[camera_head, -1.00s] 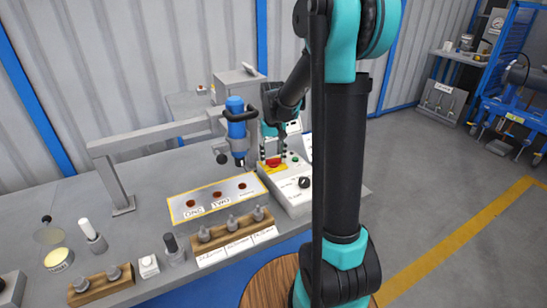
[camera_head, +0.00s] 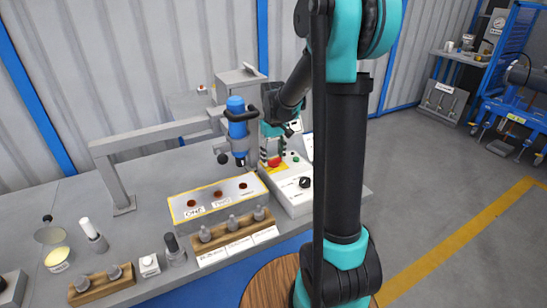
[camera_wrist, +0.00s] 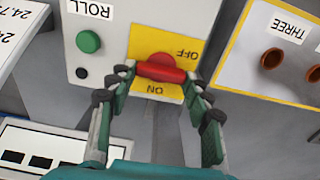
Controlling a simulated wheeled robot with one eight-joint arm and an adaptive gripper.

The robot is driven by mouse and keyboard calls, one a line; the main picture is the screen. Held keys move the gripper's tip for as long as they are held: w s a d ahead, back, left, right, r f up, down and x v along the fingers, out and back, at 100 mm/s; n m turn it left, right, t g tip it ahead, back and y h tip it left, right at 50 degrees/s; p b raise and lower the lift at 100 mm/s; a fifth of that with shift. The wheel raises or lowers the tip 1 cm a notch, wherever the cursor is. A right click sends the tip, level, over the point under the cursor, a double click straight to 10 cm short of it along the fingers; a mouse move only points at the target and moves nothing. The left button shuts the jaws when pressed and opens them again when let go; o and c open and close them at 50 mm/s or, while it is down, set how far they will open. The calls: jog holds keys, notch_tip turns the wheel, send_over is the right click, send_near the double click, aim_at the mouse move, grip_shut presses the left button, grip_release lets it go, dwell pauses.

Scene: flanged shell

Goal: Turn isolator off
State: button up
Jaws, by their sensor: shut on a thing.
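The isolator is a red rotary handle (camera_wrist: 160,71) on a yellow plate (camera_wrist: 188,45). The plate's "OFF" and "ON" labels appear upside down in the wrist view, on opposite sides of the handle. The handle's bar lies across the picture, between the two labels. My gripper (camera_wrist: 158,80) has one fingertip at each end of this bar and is shut on it. In the head view the red handle (camera_head: 274,162) shows just below my gripper, on the grey control box (camera_head: 300,199); the fingers partly hide the plate.
A green button (camera_wrist: 88,42) and a small black button sit beside the plate. A blue drill-like tool (camera_head: 238,125) stands close left of my gripper. A panel with labelled holes (camera_head: 216,196) and wooden racks with several grey parts (camera_head: 229,230) lie in front.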

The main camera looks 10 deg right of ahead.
jog(key=o, duration=1.2)
jog(key=shift+c, duration=0.2)
notch_tip(320, 180, up, 12)
